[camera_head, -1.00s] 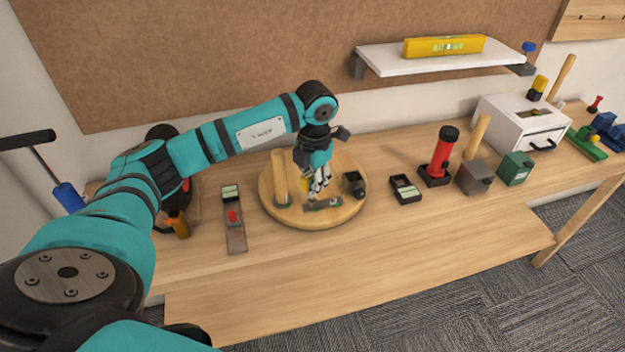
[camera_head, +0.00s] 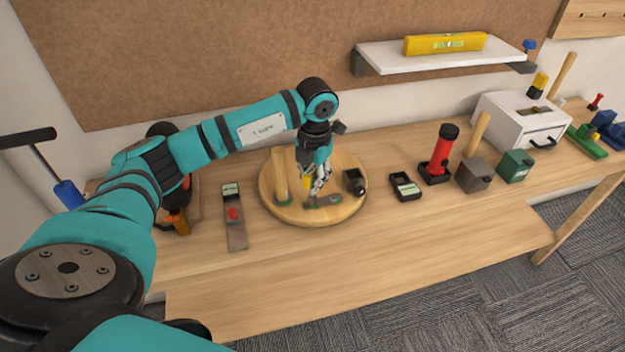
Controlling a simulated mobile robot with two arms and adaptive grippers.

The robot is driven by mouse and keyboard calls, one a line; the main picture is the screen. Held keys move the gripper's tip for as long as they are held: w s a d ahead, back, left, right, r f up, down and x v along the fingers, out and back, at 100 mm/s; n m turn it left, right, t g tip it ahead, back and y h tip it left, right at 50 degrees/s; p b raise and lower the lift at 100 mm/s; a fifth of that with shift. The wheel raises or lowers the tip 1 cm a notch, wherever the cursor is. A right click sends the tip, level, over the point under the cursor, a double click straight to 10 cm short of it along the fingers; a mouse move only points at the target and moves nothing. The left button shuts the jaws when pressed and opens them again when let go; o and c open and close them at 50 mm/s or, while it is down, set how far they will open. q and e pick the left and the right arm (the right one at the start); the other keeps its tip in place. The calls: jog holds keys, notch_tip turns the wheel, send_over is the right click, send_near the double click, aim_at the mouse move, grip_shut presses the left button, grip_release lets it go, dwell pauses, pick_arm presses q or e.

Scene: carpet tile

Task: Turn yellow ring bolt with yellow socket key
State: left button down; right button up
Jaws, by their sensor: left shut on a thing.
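My left gripper (camera_head: 318,186) is over the round wooden board (camera_head: 287,215) on the bench. It points down and is shut on a yellow thing (camera_head: 306,183), most likely the yellow socket key, of which only a small part shows between the fingers. A flat grey piece (camera_head: 325,201) lies on the board just below the fingertips. The yellow ring bolt cannot be made out; the gripper and its held thing cover that spot. My right gripper is not in view.
A wooden post (camera_head: 280,178) stands on the board left of the gripper, and a black block (camera_head: 354,182) sits to its right. A plane-like tool (camera_head: 234,220), a black box (camera_head: 405,187) and a red torch (camera_head: 441,155) stand nearby. The front of the bench is clear.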

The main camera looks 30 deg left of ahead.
aim_at(312, 169)
pick_arm(q)
jog(key=shift+r+p, duration=1.3)
jog(key=shift+r, duration=0.95)
jog(key=shift+a, duration=0.1)
